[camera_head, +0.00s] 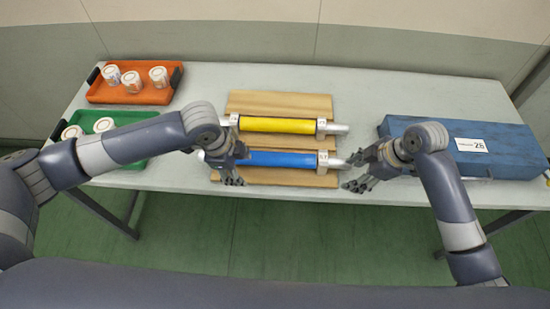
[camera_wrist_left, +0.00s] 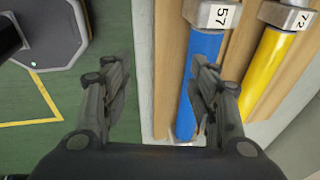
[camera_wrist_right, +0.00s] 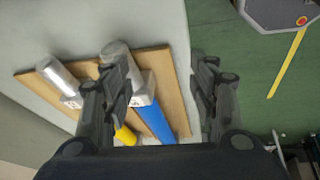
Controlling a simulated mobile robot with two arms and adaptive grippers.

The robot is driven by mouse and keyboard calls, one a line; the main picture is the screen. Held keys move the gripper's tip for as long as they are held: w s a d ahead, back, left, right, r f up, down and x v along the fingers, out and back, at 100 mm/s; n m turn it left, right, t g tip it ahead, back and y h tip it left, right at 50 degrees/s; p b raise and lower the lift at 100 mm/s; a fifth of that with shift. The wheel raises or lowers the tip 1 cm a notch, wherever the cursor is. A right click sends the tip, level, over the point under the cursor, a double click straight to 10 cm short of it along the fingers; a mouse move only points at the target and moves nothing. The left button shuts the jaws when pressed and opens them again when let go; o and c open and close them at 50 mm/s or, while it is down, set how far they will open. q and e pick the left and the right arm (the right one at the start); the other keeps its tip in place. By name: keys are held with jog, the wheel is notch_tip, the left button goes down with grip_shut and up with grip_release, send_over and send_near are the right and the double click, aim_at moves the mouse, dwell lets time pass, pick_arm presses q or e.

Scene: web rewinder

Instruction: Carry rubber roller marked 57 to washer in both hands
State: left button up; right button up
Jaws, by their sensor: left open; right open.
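In the left wrist view the blue roller (camera_wrist_left: 204,58) runs beneath and beyond one finger, with nothing between the fingers. My open right gripper (camera_head: 356,176) is by its right metal end, which shows beside one finger in the right wrist view (camera_wrist_right: 117,52). I cannot identify a washer for certain.
A yellow roller (camera_head: 277,125) tagged 72 lies parallel just behind. A blue box (camera_head: 500,155) labelled 26 stands at the right. An orange tray (camera_head: 130,94) and a green tray (camera_head: 130,165) with white rolls stand at the left. The table behind the box is clear.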

aim_at(343, 162)
pick_arm(q)
jog(key=w+a+r+y, duration=0.1)
jog(key=w+a+r, duration=0.2)
jog(key=a, duration=0.8)
jog(key=w, duration=0.2)
jog(key=shift+w+a+r+n+y, duration=0.2)
jog(key=shift+w+a+n+y, duration=0.1)
jog(key=shift+w+y, duration=0.1)
pick_arm(e)
jog(key=w+d+r+n, duration=0.2)
jog(key=w+r, duration=0.2)
jog(key=w, duration=0.1)
jog(key=shift+d+y, duration=0.15)
jog(key=shift+y, duration=0.15)
pick_arm(q)
jog(key=f, duration=0.3)
jog(key=w+f, duration=0.1)
jog(key=f, duration=0.3)
jog(key=w+f, duration=0.1)
jog(key=f, duration=0.2)
jog(key=shift+f, duration=0.35)
pick_arm(e)
jog(key=x, duration=1.1)
jog(key=shift+s, duration=0.15)
jog(key=shift+d, duration=0.1)
pick_arm(q)
grip_shut()
pick_arm(e)
grip_shut()
